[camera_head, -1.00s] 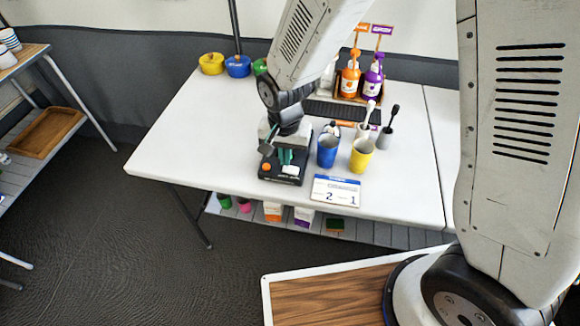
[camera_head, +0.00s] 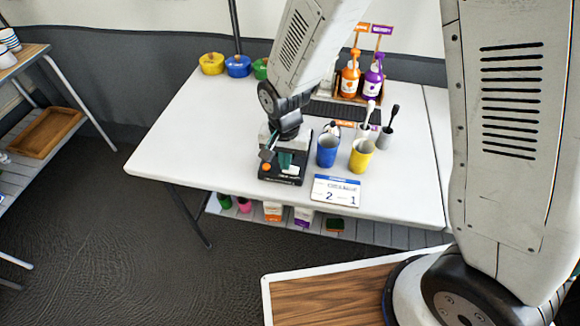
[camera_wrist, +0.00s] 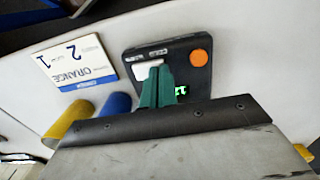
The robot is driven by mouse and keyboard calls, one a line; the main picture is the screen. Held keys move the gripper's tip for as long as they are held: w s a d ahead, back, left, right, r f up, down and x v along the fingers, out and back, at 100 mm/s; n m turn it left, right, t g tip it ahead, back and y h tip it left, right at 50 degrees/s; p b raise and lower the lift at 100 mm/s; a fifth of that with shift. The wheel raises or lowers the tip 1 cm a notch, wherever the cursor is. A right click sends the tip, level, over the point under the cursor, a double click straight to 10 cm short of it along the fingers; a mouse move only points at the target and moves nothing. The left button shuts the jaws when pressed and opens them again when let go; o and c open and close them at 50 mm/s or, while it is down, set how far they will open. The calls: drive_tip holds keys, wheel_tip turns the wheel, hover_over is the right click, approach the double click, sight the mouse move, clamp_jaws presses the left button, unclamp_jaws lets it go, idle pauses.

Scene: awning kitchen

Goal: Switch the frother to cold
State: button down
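The frother shows as a black base (camera_head: 283,177) on the white table, near its front edge. In the wrist view its black top (camera_wrist: 140,62) carries a round orange button (camera_wrist: 199,57), a pale switch or plate (camera_wrist: 181,72) and a small green lit display (camera_wrist: 180,91). My gripper (camera_wrist: 157,68) has green fingers that lie together, with nothing seen between them. The fingertips are over the frother beside the pale plate and partly cover it. I cannot tell whether they touch it. In the head view my gripper (camera_head: 279,160) is above the frother's base.
A blue cup (camera_head: 327,150) and a yellow cup (camera_head: 361,155) stand just right of the frother. An order card (camera_head: 336,190) lies in front of them. Orange and purple bottles (camera_head: 373,80) stand behind. Coloured pots (camera_head: 238,66) are at the back left. The left tabletop is clear.

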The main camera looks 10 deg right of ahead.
sight(293, 179)
idle(0.5)
drive_tip(key=shift+r, duration=0.95)
wheel_tip(293, 179, up, 10)
idle(3.8)
drive_tip(key=shift+f, duration=0.1)
idle(0.4)
drive_tip(key=s+d+r+n, duration=0.2)
drive_tip(key=s+d+r, duration=0.6)
drive_tip(key=s+d, duration=0.2)
drive_tip(key=s+d+r+n+t, duration=0.1)
drive_tip(key=s+d+r+n, duration=0.1)
drive_tip(key=s+d+r, duration=0.6)
drive_tip(key=s+d, duration=0.1)
drive_tip(key=d, duration=0.1)
drive_tip(key=shift+s+d, duration=0.35)
drive_tip(key=shift+d, duration=0.05)
drive_tip(key=shift+d, duration=0.1)
